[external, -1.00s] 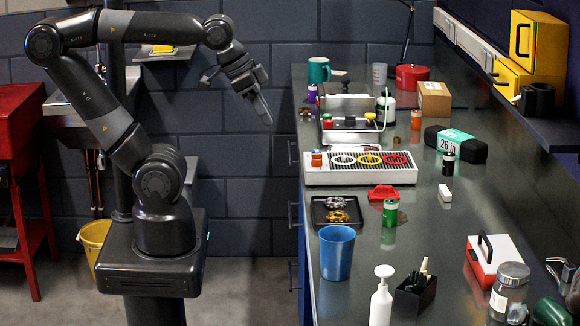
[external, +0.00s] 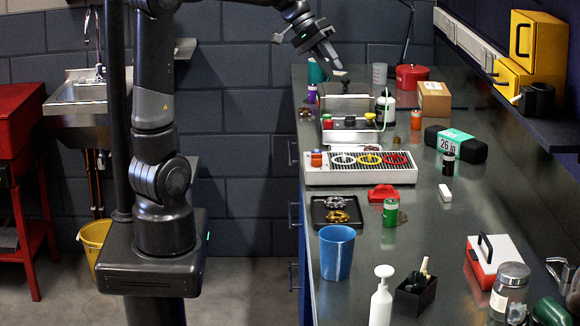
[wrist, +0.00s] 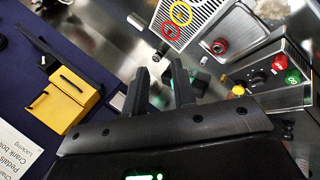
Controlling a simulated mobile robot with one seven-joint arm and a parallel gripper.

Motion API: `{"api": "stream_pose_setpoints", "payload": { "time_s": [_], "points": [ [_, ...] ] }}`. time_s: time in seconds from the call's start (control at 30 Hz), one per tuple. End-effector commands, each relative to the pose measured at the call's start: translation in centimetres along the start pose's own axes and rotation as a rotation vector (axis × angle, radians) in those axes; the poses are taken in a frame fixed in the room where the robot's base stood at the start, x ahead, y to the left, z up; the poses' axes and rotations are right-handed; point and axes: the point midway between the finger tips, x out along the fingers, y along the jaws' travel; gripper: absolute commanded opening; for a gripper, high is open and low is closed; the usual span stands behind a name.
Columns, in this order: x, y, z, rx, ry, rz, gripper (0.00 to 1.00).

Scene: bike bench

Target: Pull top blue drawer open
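The bench's drawer side is seen almost edge-on in the external view, along the bench's left side. A dark handle (external: 294,214) stands out from a blue front (external: 303,232) there, and a lower handle (external: 294,275) sits below it. A farther handle (external: 292,153) is at the back part of the bench. The fronts look closed, but the angle hides most of them. My gripper (external: 334,62) is above the back of the bench, well away from the handles. In the wrist view, its two fingers (wrist: 161,84) are apart with nothing between them. No drawer shows in the wrist view.
The bench top holds a white drip tray (external: 345,177), a black tray (external: 337,213), a blue cup (external: 337,252), a green can (external: 390,212) and a white pump bottle (external: 381,300). A red cabinet (external: 20,125) stands far left. The floor (external: 250,290) left of the bench is clear.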

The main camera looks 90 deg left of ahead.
Motion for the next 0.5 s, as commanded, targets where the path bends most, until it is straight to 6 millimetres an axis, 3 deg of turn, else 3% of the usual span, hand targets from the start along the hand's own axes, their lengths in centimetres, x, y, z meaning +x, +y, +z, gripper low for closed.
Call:
{"api": "stream_pose_setpoints", "payload": {
  "time_s": [0.03,0.2,0.37,0.5],
  "points": [
    [-0.6,-1.7,-2.1,-0.052,0.015,0.032,0.25],
    [-3.2,-7.2,-8.2,-0.193,0.083,0.157,0.25],
    [-6.6,-14.0,-12.9,-0.311,0.172,0.285,0.25],
    [-10.2,-20.9,-15.9,-0.400,0.271,0.399,0.25]
  ]
}}
